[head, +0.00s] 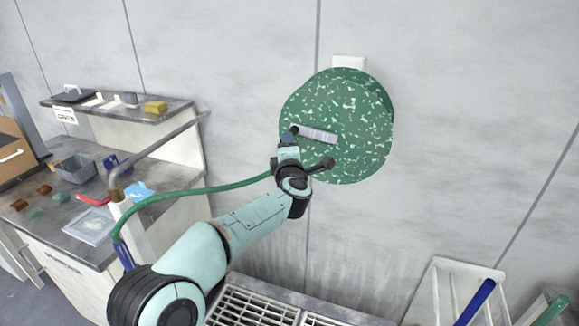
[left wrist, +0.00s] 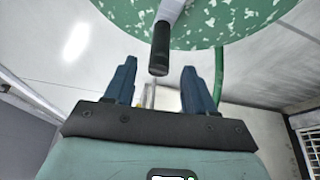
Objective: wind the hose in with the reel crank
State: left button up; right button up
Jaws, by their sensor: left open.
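The green speckled hose reel (head: 355,110) is mounted on the grey wall and shows at the top of the left wrist view (left wrist: 240,18). Its pale crank arm (head: 318,135) points left across the disc. The black crank handle (left wrist: 159,52) stands out from the arm's end in the left wrist view. My left gripper (head: 290,134) is at that end; its open fingers (left wrist: 159,68) lie either side of the handle's tip, with gaps showing. The green hose (head: 205,190) runs from behind my wrist to a blue-handled end (head: 123,254) at the left. My right gripper is out of view.
A bench (head: 55,205) with a sink, trays and cloths stands at the left, below a shelf (head: 125,108). A metal grating (head: 255,310) lies below the reel. A pale rack (head: 440,285) with blue and green handles stands at lower right. The wall right of the reel is clear.

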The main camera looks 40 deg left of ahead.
pick_arm(q)
jog(key=b+v, duration=0.1)
jog(key=v, duration=0.5)
jog(key=shift+s+d, duration=0.3)
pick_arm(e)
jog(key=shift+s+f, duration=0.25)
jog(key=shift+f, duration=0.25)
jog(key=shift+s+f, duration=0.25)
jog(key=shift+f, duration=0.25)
